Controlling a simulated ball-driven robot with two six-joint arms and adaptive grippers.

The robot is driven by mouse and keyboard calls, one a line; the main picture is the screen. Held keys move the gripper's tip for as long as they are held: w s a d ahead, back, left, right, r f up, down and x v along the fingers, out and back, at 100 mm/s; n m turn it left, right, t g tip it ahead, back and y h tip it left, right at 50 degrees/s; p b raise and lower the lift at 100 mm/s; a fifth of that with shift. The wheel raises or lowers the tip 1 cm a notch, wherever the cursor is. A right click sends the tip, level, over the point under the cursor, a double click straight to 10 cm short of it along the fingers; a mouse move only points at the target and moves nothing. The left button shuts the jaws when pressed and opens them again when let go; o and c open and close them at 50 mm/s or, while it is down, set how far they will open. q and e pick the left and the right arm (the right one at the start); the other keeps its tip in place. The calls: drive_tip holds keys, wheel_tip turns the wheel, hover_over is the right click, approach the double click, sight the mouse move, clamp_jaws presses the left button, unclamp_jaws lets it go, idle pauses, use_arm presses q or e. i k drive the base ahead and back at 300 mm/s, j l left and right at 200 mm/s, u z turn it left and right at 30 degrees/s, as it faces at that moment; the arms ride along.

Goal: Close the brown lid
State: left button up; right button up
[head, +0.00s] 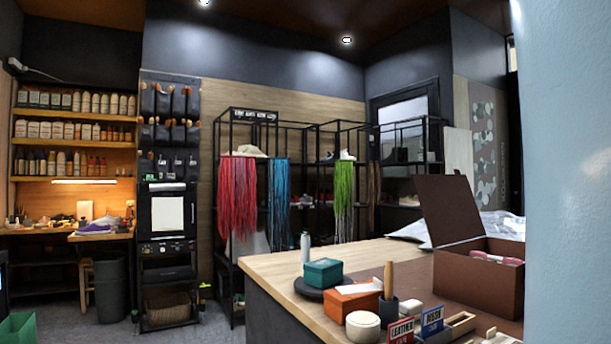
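The brown lid (447,208) belongs to a brown box (480,279) on the counter at the right of the head view. The lid stands raised, tilted back to the left, and the box is open. A pink item (496,258) shows at the top of the open box; the rest of the inside is hidden. Neither of my grippers shows in this view.
The wooden counter (268,266) carries a green box (323,272), an orange box (352,300), a dark cup with a wooden handle (388,306) and small signs (432,321) in front of the brown box. A pale blue surface (570,170) fills the right edge.

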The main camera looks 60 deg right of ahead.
sight(451, 213)
drive_tip(key=i+z, duration=0.2)
drive_tip(key=z, duration=0.3)
drive_tip(key=i+z, duration=0.2)
drive_tip(key=z, duration=0.25)
drive_tip(key=i+z, duration=0.2)
drive_tip(key=z, duration=0.3)
drive_tip(key=i+j+z, duration=0.15)
drive_tip(key=z, duration=0.3)
drive_tip(key=i+j+z, duration=0.1)
drive_tip(key=j+z, duration=0.15)
drive_tip(key=z, duration=0.25)
